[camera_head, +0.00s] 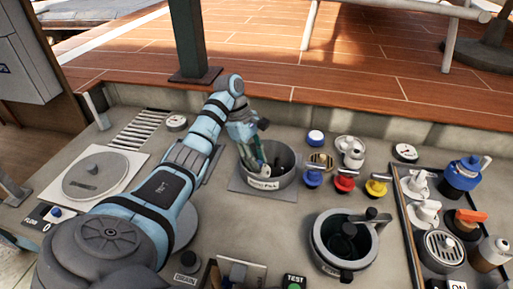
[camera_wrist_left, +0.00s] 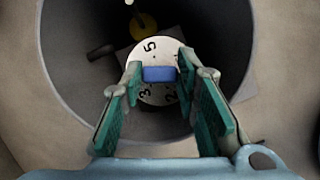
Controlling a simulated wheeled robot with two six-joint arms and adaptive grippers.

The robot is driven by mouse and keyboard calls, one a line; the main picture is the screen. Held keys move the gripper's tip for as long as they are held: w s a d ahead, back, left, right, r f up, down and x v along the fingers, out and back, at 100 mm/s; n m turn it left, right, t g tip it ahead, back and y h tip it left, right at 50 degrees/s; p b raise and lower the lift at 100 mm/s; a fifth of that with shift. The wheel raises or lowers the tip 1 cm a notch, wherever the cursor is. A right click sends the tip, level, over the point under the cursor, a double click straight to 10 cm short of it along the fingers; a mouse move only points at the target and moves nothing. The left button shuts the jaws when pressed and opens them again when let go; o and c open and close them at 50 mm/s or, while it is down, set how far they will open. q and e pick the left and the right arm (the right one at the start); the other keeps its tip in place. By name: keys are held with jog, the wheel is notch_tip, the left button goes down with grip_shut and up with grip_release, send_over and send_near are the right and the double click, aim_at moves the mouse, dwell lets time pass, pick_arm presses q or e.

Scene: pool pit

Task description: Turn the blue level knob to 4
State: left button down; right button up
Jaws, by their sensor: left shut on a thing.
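The blue level knob (camera_wrist_left: 159,74) is a small blue bar on a round pale dial (camera_wrist_left: 152,58) with black numbers, seen in the left wrist view. A 5 stands near the dial's top and a 3 at its lower left; another mark at lower right is partly hidden by a finger. My left gripper (camera_wrist_left: 158,78) has its fingertips on both sides of the blue bar and is shut on it. In the head view my left gripper (camera_head: 257,166) reaches down into a round grey well (camera_head: 289,181), which hides the knob and dial. My right gripper is not in view.
The well's wall surrounds my left gripper closely. A dark green post (camera_head: 191,40) rises behind my arm. A round hatch (camera_head: 94,174) lies left.

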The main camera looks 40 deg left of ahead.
pick_arm(q)
jog(key=shift+w+r+m+p, duration=0.1)
jog(key=shift+m+p, duration=0.25)
jog(key=shift+m, duration=0.25)
jog(key=c, duration=1.6)
grip_release()
jog(key=shift+o, duration=0.4)
